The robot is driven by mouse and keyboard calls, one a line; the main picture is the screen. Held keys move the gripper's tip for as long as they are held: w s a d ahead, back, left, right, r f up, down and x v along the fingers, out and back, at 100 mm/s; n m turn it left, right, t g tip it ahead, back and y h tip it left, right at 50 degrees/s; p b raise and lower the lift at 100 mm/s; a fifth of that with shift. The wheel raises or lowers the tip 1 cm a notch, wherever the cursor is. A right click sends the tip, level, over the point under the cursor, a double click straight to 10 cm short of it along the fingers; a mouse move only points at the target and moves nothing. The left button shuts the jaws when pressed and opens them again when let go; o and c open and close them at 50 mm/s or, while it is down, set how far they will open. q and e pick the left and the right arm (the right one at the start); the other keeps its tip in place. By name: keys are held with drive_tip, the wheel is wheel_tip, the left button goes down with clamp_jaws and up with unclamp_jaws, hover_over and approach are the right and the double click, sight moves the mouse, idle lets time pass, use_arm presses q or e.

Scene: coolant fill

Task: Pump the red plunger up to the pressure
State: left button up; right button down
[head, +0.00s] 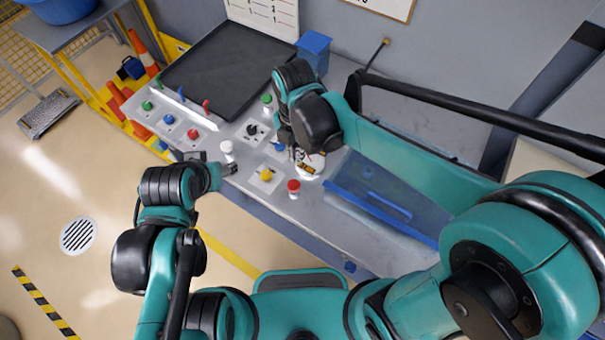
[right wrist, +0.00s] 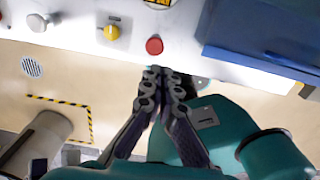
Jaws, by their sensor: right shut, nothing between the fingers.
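A red round cap (head: 293,187) on a pale stem stands near the front edge of the grey bench, probably the red plunger; it also shows in the right wrist view (right wrist: 154,45). My right gripper (right wrist: 160,72) is shut and empty, its tips just below the red cap in that view, apart from it in the picture. In the head view my right gripper (head: 298,153) is partly hidden by its own wrist, above and behind the cap. My left gripper (head: 232,169) is at the bench's front edge by a white knob (head: 227,147); its finger opening is unclear.
A yellow knob (head: 265,175) is left of the red cap, and a blue tray-like panel (head: 375,195) is right of it. Several coloured buttons and a black tray (head: 230,70) fill the left side.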

drive_tip(key=a, duration=0.2)
use_arm(q)
drive_tip(key=f+b, duration=0.1)
drive_tip(key=f, duration=0.1)
drive_tip(key=a+f+b, duration=0.1)
drive_tip(key=b, duration=0.1)
drive_tip(key=shift+a+f, duration=0.15)
drive_tip(key=shift+f, duration=0.2)
use_arm(e)
approach(294, 185)
wheel_tip(294, 185, down, 7)
drive_tip(key=shift+s+r, duration=0.1)
drive_tip(key=shift+a, duration=0.1)
